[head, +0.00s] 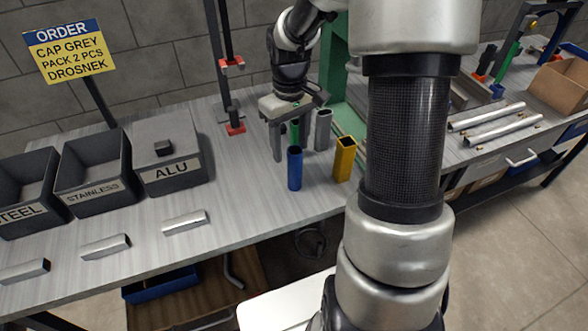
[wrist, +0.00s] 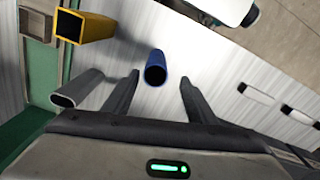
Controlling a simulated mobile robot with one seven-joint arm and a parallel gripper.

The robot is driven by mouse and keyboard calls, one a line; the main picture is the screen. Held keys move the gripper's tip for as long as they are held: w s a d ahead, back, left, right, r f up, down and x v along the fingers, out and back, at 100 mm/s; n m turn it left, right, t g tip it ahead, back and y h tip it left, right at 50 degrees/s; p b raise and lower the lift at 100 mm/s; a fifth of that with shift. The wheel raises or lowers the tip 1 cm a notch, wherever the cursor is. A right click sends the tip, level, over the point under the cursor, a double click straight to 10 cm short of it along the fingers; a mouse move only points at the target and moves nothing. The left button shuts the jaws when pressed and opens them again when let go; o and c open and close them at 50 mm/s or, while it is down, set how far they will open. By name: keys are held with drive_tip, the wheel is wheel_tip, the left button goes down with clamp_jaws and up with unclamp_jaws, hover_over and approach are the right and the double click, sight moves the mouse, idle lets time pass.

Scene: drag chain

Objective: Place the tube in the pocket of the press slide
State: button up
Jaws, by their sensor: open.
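My gripper (head: 291,150) is open and points down over the table. In the wrist view a blue round tube (wrist: 155,68) stands upright near the gap between the fingertips; it also shows in the head view (head: 295,170). A grey tube (head: 322,130) stands beside the gripper, and in the wrist view (wrist: 77,88) it lies outside the left finger. A yellow square tube (head: 344,158) stands right of the blue one. A green piece (head: 294,130) shows behind the fingers, partly hidden. The green press frame (head: 336,60) stands behind; I cannot make out its slide pocket in the head view.
Dark bins (head: 172,160) stand at left, with several metal bars (head: 184,222) in front. An order sign (head: 69,50) reads CAP GREY. A black post with red clamps (head: 234,128) stands close left of the gripper. Long metal tubes (head: 503,129) lie at right.

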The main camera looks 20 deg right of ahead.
sight(295, 166)
wheel_tip(295, 166, down, 3)
drive_tip(key=shift+r, duration=0.2)
drive_tip(key=f, duration=0.3)
drive_tip(key=d+f+b, duration=0.1)
drive_tip(key=f, duration=0.1)
drive_tip(key=shift+s, duration=0.25)
drive_tip(key=c, duration=1.3)
wheel_tip(295, 166, up, 10)
drive_tip(key=p, duration=0.2)
drive_tip(key=a+r+m, duration=0.1)
drive_tip(key=a, duration=0.1)
drive_tip(key=a+r+m, duration=0.1)
drive_tip(key=a, duration=0.2)
drive_tip(key=a+r+m, duration=0.1)
drive_tip(key=a, duration=0.2)
drive_tip(key=shift+w, duration=0.4)
